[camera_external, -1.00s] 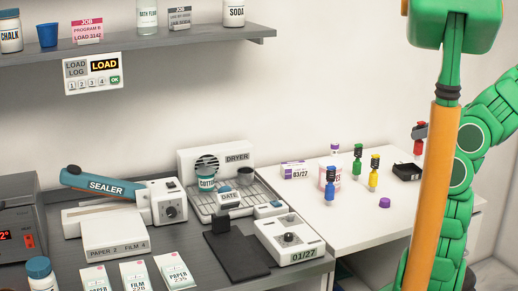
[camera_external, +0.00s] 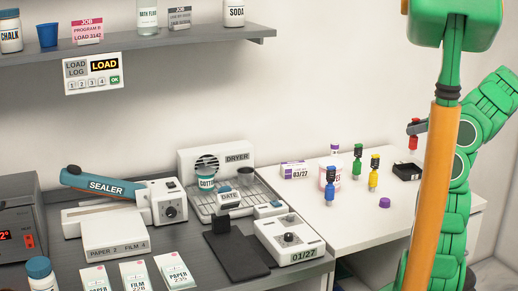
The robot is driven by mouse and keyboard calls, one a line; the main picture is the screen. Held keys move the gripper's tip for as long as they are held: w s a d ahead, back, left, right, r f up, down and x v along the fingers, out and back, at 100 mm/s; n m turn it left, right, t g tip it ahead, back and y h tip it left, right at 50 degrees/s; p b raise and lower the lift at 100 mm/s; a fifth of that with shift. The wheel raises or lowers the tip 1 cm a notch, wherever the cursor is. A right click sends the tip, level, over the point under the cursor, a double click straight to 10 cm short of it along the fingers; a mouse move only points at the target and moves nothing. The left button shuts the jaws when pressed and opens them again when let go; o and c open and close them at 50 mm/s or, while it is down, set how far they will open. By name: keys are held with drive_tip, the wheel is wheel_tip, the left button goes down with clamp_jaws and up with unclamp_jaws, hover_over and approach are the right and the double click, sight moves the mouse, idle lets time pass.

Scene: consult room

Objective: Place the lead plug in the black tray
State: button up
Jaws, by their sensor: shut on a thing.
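My gripper (camera_external: 416,127) is at the right, partly hidden behind my orange and green arm. It is shut on a red plug (camera_external: 413,143) with a dark top, held upright in the air. The black tray (camera_external: 407,178) is a small open box on the white table, below the held plug and apart from it. No label here shows which plug is the lead one.
A purple cap (camera_external: 384,202) lies in front of the yellow plug. The dryer (camera_external: 214,165) and sealer (camera_external: 105,186) are on the grey counter at the left. The white table's front is mostly clear.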

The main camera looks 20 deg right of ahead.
drive_tip(key=shift+w+d+f, duration=0.5)
drive_tip(key=shift+w+f, duration=0.3)
drive_tip(key=shift+f, duration=0.75)
drive_tip(key=shift+w+d+f, duration=0.45)
drive_tip(key=shift+w+f, duration=0.3)
drive_tip(key=shift+f, duration=0.85)
drive_tip(key=shift+w+d+f, duration=0.5)
drive_tip(key=shift+w+f, duration=0.3)
drive_tip(key=shift+f, duration=0.75)
drive_tip(key=o, duration=1)
drive_tip(key=shift+f, duration=0.1)
